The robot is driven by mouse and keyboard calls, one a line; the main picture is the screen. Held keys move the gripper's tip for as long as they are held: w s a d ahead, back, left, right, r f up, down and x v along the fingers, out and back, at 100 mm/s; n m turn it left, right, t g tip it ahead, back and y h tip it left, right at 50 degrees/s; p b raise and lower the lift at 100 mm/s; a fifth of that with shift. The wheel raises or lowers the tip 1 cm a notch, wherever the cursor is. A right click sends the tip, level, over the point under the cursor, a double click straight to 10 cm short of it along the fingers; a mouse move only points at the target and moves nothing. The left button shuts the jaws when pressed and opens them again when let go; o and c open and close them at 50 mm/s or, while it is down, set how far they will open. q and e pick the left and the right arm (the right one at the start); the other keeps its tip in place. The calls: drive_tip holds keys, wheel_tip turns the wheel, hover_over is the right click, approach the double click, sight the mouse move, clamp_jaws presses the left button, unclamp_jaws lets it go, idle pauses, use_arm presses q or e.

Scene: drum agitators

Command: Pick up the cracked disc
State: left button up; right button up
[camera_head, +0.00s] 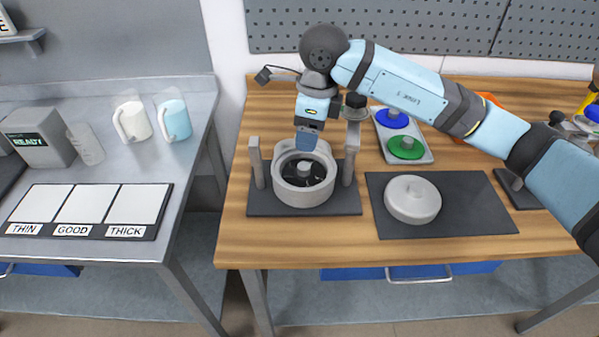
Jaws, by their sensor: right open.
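A dark disc (317,179) lies inside the open grey drum (303,197), around a pale hub in the middle. It looks like the cracked disc, but cracks are too small to make out for sure. My right gripper (307,139) points down over the back part of the drum. It is open, holds nothing that I can see, and hides part of the drum's back rim. Whether it touches the disc cannot be told. My left gripper is not in view.
Two posts (349,166) flank the drum on a dark base (262,208). A round lid (413,199) lies on a dark mat (470,205). A tray (427,156) behind holds a blue disc (391,119) and a green disc (407,147). The wooden front edge is clear.

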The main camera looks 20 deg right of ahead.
hover_over(304, 165)
drive_tip(key=f, duration=0.4)
drive_tip(key=shift+s+f, duration=0.15)
drive_tip(key=shift+s, duration=0.15)
drive_tip(key=shift+w+f, duration=0.15)
drive_tip(key=shift+f, duration=1.2)
drive_tip(key=shift+w+f, duration=0.1)
drive_tip(key=shift+f, duration=1.2)
drive_tip(key=c, duration=1)
drive_tip(key=shift+c, duration=0.3)
drive_tip(key=shift+r, duration=0.15)
